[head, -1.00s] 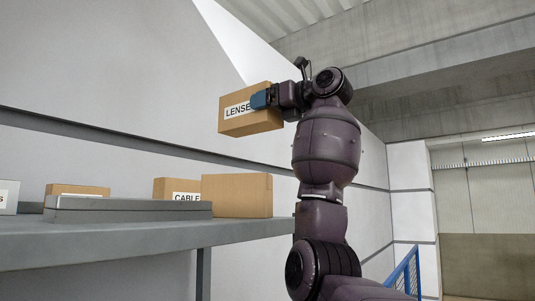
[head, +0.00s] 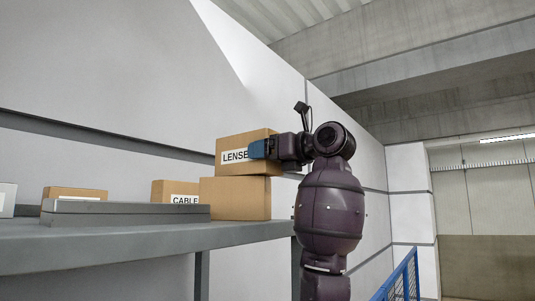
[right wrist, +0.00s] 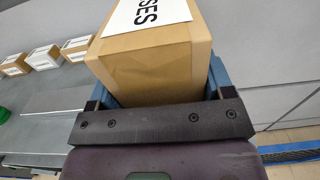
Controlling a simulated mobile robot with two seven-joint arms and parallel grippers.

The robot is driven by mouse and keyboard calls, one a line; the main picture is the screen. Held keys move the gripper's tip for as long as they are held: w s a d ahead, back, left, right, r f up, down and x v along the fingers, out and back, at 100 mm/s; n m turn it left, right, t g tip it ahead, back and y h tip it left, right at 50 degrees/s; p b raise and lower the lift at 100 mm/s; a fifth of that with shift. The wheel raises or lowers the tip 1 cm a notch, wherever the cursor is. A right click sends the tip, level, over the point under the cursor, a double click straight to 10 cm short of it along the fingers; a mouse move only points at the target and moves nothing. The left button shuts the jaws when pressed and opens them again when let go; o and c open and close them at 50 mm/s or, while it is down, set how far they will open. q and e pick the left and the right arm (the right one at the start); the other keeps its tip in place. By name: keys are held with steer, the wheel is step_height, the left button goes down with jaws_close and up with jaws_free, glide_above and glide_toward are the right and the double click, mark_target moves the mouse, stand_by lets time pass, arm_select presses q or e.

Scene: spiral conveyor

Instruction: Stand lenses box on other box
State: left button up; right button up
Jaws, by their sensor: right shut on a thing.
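The lenses box (head: 245,146) is a brown carton with a white label. My right gripper (head: 262,149) is shut on it from the right side, with a blue finger across the label's end. In the right wrist view the lenses box (right wrist: 158,62) sits between the two blue fingers. The other box (head: 235,198) is a plain brown carton on the grey shelf. My left gripper is not in view.
The grey shelf (head: 150,238) also holds a cable box (head: 172,192), another carton (head: 75,191), a white box (head: 7,199) and flat grey slabs (head: 125,210). A pale wall rises behind. A blue railing (head: 402,275) stands at the lower right.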

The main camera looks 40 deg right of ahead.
steer(key=o, duration=0.6)
steer(key=shift+f, duration=0.15)
steer(key=o, duration=0.5)
steer(key=shift+r, duration=0.25)
steer(key=b+v, duration=0.3)
steer(key=v, duration=0.9)
steer(key=shift+f, duration=0.1)
